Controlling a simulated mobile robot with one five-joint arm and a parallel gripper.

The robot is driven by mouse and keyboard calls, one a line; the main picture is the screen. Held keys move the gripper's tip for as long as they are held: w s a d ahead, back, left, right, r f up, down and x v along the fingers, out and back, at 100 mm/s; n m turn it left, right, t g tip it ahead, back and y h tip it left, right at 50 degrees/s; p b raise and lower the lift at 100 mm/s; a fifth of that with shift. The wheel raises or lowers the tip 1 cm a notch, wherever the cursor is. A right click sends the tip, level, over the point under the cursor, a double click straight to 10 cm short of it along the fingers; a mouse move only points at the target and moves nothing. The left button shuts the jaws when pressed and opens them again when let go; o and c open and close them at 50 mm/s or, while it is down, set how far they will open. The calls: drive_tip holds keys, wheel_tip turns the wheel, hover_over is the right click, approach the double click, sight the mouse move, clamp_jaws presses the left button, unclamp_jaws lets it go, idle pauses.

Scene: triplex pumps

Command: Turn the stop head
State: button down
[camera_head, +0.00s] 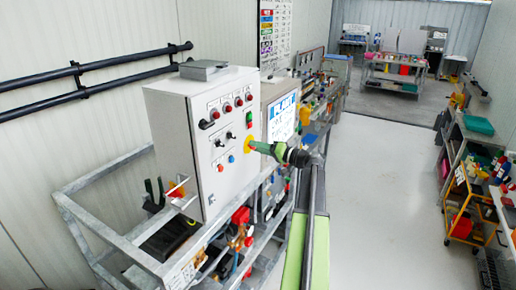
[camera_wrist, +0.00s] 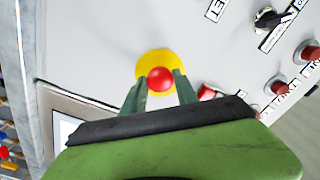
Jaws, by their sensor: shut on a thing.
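The stop head is a round red knob (camera_wrist: 160,79) on a yellow disc (camera_wrist: 143,66), mounted on the grey control cabinet's front panel. In the head view the yellow disc (camera_head: 249,144) shows at the panel's right side, and the red head there is mostly hidden by my gripper. My gripper (camera_wrist: 160,88) has its two green fingers on either side of the red head, shut on it. In the head view my gripper (camera_head: 256,146) reaches the panel from the right.
The cabinet (camera_head: 177,146) carries several red knobs, black switches and small buttons. A screen (camera_head: 282,117) stands just right of it. A metal frame (camera_head: 105,250) with pipes and valves lies below. The floor (camera_head: 385,190) to the right is clear; a yellow cart (camera_head: 466,208) stands beyond.

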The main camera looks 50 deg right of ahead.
drive_tip(key=m, duration=0.3)
drive_tip(key=shift+m, duration=0.4)
drive_tip(key=c, duration=0.9)
unclamp_jaws()
drive_tip(key=shift+s, duration=0.1)
drive_tip(key=v, duration=1.7)
drive_tip(key=shift+s, duration=0.15)
